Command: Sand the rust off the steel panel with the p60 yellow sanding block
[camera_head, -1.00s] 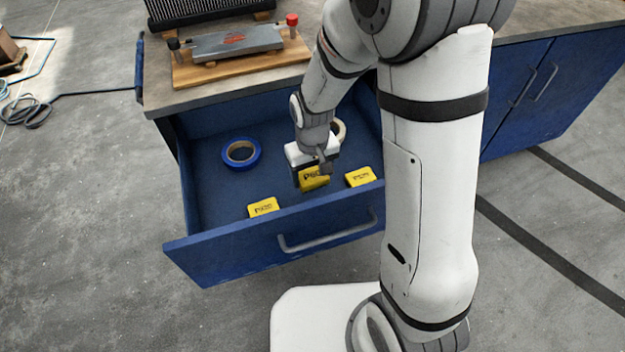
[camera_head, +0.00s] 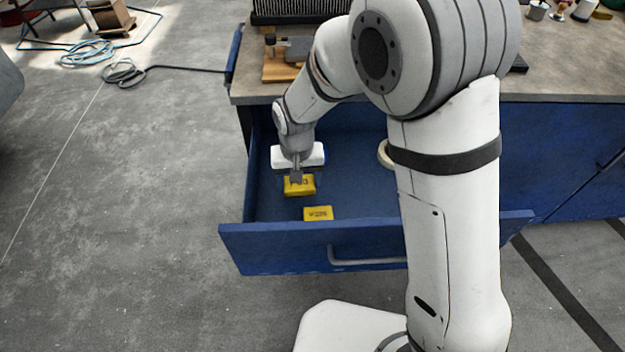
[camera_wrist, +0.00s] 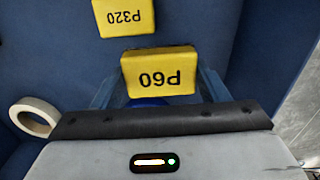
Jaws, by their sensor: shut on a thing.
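My gripper (camera_head: 297,177) is shut on the yellow P60 sanding block (camera_head: 299,186), inside or just above the open blue drawer. In the wrist view, the P60 block (camera_wrist: 159,72) sits between the fingers with its label readable upside down. I cannot tell its exact height above the drawer floor. Another yellow block (camera_head: 318,213) lies near the drawer front; the wrist view shows a block marked P320 (camera_wrist: 127,17) apart from the held one. The steel panel (camera_head: 301,48) is on the bench, mostly hidden behind my arm; its rust is not visible.
The open drawer (camera_head: 275,247) juts from the bench (camera_head: 560,70). A masking tape roll (camera_head: 385,154) lies in it, partly hidden by my arm. The wooden board (camera_head: 279,68) is under the panel. Hoses (camera_head: 88,53) lie on the floor at far left.

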